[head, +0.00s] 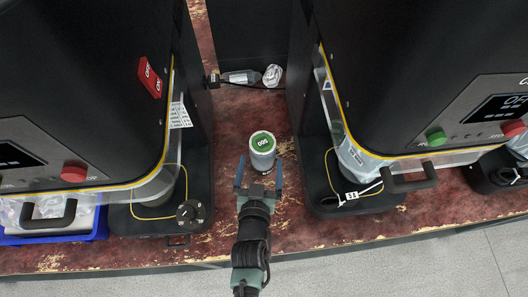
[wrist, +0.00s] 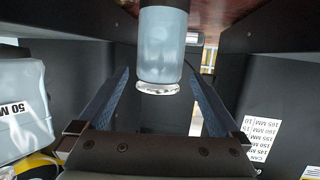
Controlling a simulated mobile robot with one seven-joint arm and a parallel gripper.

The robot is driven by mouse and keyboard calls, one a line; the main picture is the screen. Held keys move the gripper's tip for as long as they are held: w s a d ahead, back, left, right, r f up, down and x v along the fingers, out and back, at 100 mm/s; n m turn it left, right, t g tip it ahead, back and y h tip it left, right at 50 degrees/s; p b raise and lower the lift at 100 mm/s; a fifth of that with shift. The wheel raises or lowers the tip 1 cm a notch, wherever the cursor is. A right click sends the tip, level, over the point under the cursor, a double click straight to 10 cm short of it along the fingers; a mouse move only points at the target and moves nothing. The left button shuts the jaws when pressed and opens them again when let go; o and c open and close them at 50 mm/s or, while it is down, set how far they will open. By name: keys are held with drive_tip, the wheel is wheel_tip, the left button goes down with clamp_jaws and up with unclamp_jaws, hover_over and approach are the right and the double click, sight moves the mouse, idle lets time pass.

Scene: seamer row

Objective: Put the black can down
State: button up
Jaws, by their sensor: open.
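A pale grey can (head: 262,158) with a green top marked with white characters stands upright on the worn red bench between two black machines. No black can shows in either view. My gripper (head: 260,168) is open, with its two blue fingers apart on the near side of the can. In the wrist view the can (wrist: 163,45) appears upside down, between and beyond the fingertips of my gripper (wrist: 157,72). The fingers are not closed on it, and I cannot tell whether either touches it.
Black machines stand left (head: 85,80) and right (head: 420,70) of the can, with clear guards. A blue tray (head: 55,238) is at far left.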

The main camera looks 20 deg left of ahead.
sight(262, 159)
drive_tip(key=x, duration=0.4)
drive_tip(key=shift+f, duration=0.15)
drive_tip(key=b+x, duration=0.2)
drive_tip(key=x, duration=0.3)
drive_tip(key=shift+f+b, duration=0.2)
drive_tip(key=shift+b, duration=0.2)
clamp_jaws()
drive_tip(key=shift+w+a+r, duration=0.1)
drive_tip(key=shift+r, duration=0.15)
